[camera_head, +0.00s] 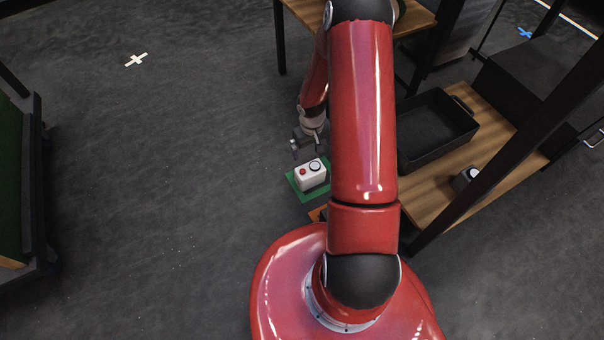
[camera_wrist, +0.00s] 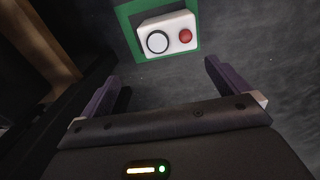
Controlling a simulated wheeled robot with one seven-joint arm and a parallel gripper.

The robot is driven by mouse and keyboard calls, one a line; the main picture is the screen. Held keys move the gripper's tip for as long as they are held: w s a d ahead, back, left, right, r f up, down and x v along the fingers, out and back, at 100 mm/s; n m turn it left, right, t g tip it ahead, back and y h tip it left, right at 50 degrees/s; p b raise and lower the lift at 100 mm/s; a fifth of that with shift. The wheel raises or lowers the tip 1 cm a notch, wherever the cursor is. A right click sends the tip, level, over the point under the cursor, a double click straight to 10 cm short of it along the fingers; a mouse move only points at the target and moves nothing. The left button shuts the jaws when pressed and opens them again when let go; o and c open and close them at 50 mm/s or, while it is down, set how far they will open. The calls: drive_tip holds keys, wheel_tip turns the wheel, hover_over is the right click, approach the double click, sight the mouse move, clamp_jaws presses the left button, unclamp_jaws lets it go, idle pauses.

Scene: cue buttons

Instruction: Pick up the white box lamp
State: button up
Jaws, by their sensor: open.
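The white box lamp (camera_head: 311,174) sits on a green mat (camera_head: 293,188) on the floor, left of my upper arm in the head view. It has a red round button and a larger white round disc with a dark rim. In the wrist view the white box lamp (camera_wrist: 169,35) lies at the top, beyond my fingers, with the green mat (camera_wrist: 126,20) around it. My gripper (camera_head: 308,150) is just above and behind the box, apart from it. In the wrist view my gripper (camera_wrist: 160,85) is open, with nothing between its fingers.
An orange mat (camera_head: 317,214) is partly hidden by my arm. A black tray (camera_head: 437,130) and a small grey-white device (camera_head: 463,180) stand on a wooden shelf (camera_head: 488,122) to the right. A dark post (camera_head: 520,130) crosses there.

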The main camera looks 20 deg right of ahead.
sight(309, 168)
drive_tip(key=shift+y, duration=0.4)
drive_tip(key=f, duration=0.6)
drive_tip(key=a+f+b, duration=0.1)
drive_tip(key=f, duration=0.2)
drive_tip(key=shift+s+f, duration=0.15)
drive_tip(key=shift+s, duration=0.05)
drive_tip(key=f, duration=0.3)
drive_tip(key=f+b, duration=0.1)
drive_tip(key=f, duration=0.1)
drive_tip(key=shift+s, duration=0.3)
drive_tip(key=c, duration=1.1)
drive_tip(key=shift+o, duration=0.2)
